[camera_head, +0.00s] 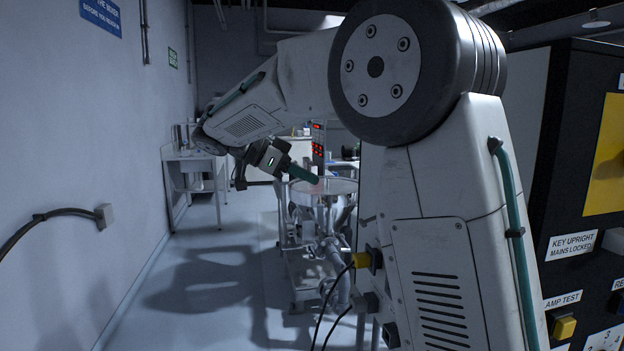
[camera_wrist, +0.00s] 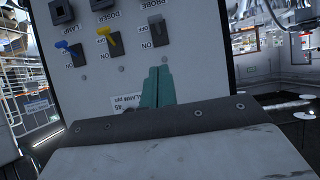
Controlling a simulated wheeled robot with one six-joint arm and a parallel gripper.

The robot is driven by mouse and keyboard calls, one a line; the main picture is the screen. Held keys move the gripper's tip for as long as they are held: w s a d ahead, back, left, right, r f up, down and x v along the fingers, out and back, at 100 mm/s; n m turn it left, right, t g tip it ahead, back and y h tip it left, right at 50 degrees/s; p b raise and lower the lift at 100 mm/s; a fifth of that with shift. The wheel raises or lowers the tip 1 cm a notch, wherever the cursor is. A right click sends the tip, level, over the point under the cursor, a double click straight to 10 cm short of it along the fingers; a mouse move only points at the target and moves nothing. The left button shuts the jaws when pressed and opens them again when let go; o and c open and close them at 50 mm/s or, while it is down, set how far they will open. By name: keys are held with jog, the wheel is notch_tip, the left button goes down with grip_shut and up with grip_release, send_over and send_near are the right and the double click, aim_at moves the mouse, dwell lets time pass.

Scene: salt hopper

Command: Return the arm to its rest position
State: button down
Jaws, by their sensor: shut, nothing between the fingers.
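My arm fills the middle and right of the head view, bent over at a large dark joint and reaching left. My gripper (camera_head: 312,179) points down and right at the end of it, its teal fingers together, in line with the top of a metal hopper (camera_head: 325,187); the distance between them is unclear. In the wrist view my gripper (camera_wrist: 158,72) shows its teal fingers closed side by side with nothing between them. They overlap the lower part of a pale switch panel (camera_wrist: 95,80); I cannot tell whether they touch it.
The panel's labels appear upside down; it carries a blue lever (camera_wrist: 70,48), a yellow lever (camera_wrist: 107,38) and a grey lever (camera_wrist: 157,28). A black cabinet (camera_head: 575,130) stands close at right. A side table (camera_head: 190,160) is by the left wall. Floor at left is clear.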

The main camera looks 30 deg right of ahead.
dwell(0.4)
jog(key=s+a+f+n+t+y, duration=0.1)
jog(key=s+a+f+n+y, duration=0.1)
jog(key=s+f+n, duration=0.4)
jog(key=s+a+f+n+t+y, duration=0.1)
jog(key=s+f+n+y, duration=0.2)
jog(key=n, duration=0.5)
jog(key=s+a+f+n+t+y, duration=0.2)
jog(key=s+a+f+n+y, duration=0.1)
jog(key=s, duration=0.7)
jog(key=s+a+f+n+t+y, duration=0.1)
jog(key=s+a+f+n+y, duration=0.2)
jog(key=s, duration=0.8)
jog(key=shift+a+f+n+t, duration=0.4)
jog(key=shift+a+f+n, duration=0.4)
jog(key=shift+n, duration=0.3)
jog(key=shift+d, duration=0.1)
